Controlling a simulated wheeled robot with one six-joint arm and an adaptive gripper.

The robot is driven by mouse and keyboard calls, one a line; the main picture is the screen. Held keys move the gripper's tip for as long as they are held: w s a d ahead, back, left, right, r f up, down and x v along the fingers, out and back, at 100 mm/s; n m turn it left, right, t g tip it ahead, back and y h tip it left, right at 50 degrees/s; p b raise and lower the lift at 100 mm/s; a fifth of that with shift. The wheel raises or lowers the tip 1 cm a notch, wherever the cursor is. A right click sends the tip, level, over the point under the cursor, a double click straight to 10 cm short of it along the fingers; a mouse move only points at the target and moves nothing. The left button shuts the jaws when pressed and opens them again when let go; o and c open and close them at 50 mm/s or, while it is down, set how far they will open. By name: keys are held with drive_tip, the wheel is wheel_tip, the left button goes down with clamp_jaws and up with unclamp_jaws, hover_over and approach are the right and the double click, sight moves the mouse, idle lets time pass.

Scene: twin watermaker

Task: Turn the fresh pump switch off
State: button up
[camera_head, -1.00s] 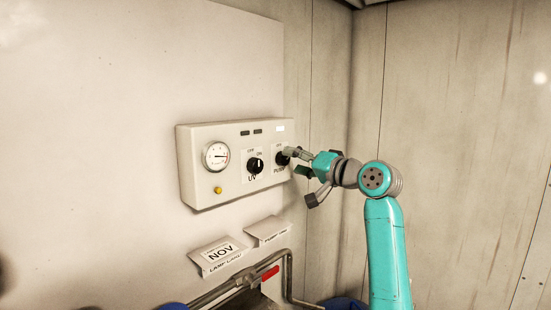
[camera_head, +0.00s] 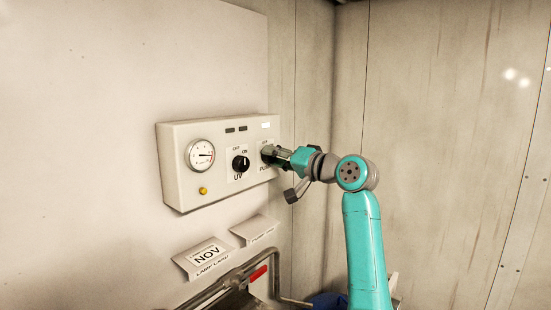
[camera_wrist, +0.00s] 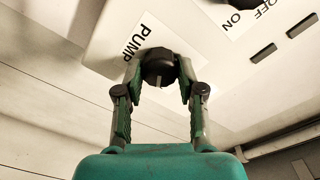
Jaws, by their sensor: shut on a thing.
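The fresh pump switch is a black rotary knob (camera_wrist: 158,66) beside a label reading PUMP, near the right end of the white control box (camera_head: 185,185). My gripper (camera_wrist: 159,80) has its two fingers on either side of this knob in the wrist view and is shut on it. The knob's pointer position is hard to tell.
Left of it on the box are the UV knob (camera_head: 240,163), a round gauge (camera_head: 200,155) and a yellow button (camera_head: 203,191). Bare wall panels stand at the right.

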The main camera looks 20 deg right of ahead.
sight(266, 117)
drive_tip(key=shift+n, duration=0.3)
drive_tip(key=n, duration=0.5)
drive_tip(key=shift+n, duration=0.4)
drive_tip(key=n, duration=0.5)
drive_tip(key=shift+f+n+y, duration=0.1)
drive_tip(key=shift+n+y, duration=0.2)
drive_tip(key=shift+y, duration=0.1)
drive_tip(key=o, duration=1.1)
drive_tip(key=shift+o, duration=0.2)
wheel_tip(266, 117, up, 10)
drive_tip(key=shift+r, duration=0.1)
drive_tip(key=shift+d, duration=0.1)
